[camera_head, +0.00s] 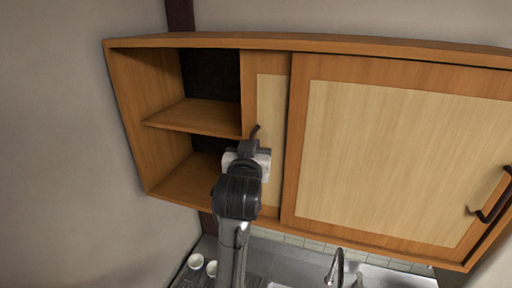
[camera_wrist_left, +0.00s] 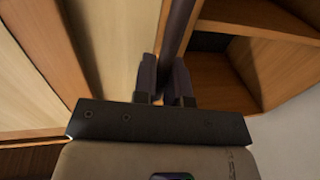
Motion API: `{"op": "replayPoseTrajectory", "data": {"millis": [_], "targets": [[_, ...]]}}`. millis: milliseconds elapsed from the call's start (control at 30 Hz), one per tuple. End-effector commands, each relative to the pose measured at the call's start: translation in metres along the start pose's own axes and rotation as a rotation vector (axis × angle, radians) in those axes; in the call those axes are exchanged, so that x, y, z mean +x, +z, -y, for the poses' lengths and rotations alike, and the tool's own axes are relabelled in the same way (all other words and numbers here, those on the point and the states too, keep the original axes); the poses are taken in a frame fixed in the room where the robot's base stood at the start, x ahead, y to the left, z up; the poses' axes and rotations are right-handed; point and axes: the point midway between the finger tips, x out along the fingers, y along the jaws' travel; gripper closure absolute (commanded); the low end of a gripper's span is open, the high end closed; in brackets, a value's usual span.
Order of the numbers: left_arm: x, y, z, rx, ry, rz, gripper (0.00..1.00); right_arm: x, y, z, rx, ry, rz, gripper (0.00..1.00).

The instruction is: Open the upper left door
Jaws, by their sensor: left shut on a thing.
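The upper left door (camera_head: 270,100) is a sliding panel with a pale centre and an orange-brown frame. It stands slid to the right, partly behind the right door (camera_head: 400,150), leaving the cabinet's left part open. My left gripper (camera_head: 252,146) is at this door's dark handle (camera_head: 255,130), whose top end shows above the fingers. In the left wrist view the two fingers of the gripper (camera_wrist_left: 165,78) are shut on the handle (camera_wrist_left: 178,28), one on each side. The gripper and wrist hide the rest of the handle. My right gripper is not in view.
The open compartment has an empty-looking wooden shelf (camera_head: 195,117). The right door has a dark curved handle (camera_head: 492,200) at far right. A bare wall is at left.

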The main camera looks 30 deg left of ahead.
Motion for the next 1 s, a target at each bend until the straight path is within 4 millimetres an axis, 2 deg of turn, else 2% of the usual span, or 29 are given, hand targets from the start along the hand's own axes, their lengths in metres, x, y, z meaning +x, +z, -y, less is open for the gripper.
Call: {"op": "replayPoseTrajectory", "data": {"millis": [400,433,667,1000], "targets": [[-0.0002,0.0003,0.0009,0.0,-0.005,0.001,1.0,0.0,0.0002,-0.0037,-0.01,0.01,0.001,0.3],[-0.0002,0.0003,0.0009,0.0,-0.005,0.001,0.85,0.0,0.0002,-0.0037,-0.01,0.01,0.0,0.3],[-0.0001,0.0003,0.0009,0.0,-0.005,0.001,0.63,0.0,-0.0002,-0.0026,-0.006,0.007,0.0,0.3],[-0.0069,0.0013,0.0002,-0.001,-0.003,-0.001,0.63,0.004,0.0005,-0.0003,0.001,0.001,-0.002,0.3]]}}
